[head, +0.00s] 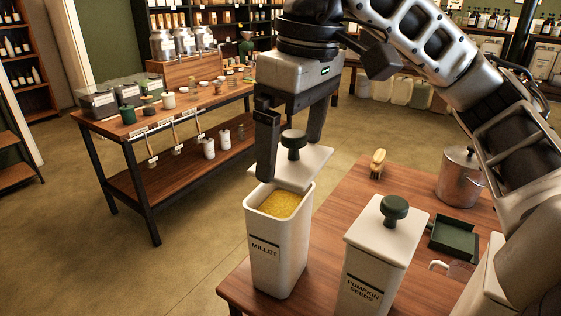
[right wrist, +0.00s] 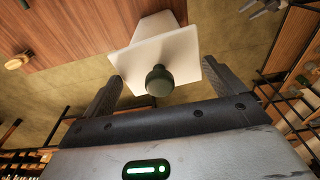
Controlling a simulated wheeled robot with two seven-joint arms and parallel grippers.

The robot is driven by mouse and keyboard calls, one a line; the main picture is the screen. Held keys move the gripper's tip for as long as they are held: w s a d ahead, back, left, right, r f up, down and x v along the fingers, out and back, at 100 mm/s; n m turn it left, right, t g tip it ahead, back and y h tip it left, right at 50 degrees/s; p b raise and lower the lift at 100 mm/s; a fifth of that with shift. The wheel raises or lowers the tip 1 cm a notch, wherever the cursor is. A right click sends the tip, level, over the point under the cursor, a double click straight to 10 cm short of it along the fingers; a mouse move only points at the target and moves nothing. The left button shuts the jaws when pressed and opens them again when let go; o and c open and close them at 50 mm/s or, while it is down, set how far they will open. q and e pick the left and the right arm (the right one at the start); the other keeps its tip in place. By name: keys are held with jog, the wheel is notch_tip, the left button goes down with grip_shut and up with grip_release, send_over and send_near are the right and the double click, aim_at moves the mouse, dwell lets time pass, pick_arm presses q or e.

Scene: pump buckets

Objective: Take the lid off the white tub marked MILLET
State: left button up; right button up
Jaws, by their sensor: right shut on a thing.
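The white tub marked MILLET (head: 278,250) stands upright near the left edge of the table. Its mouth is partly uncovered and shows yellow millet (head: 280,203). Its white lid (head: 312,163), with a dark green knob (head: 294,140), is up off the rim, above the back of the tub. My right gripper (head: 290,160) is shut on the lid, its fingers at opposite edges of the plate with the knob between them. In the right wrist view the lid (right wrist: 185,55) lies between the fingertips, with a white tub body behind it.
A lidded tub marked PUMPKIN SEEDS (head: 372,262) stands close to the right. A display table (head: 125,130) stands beyond open floor.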

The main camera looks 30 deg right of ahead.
jog(key=s+d+r+p, duration=0.3)
jog(key=s+r, duration=0.7)
jog(key=s, duration=0.1)
jog(key=shift+s+d+r, duration=0.15)
jog(key=shift+s+r, duration=0.05)
jog(key=shift+r, duration=1.25)
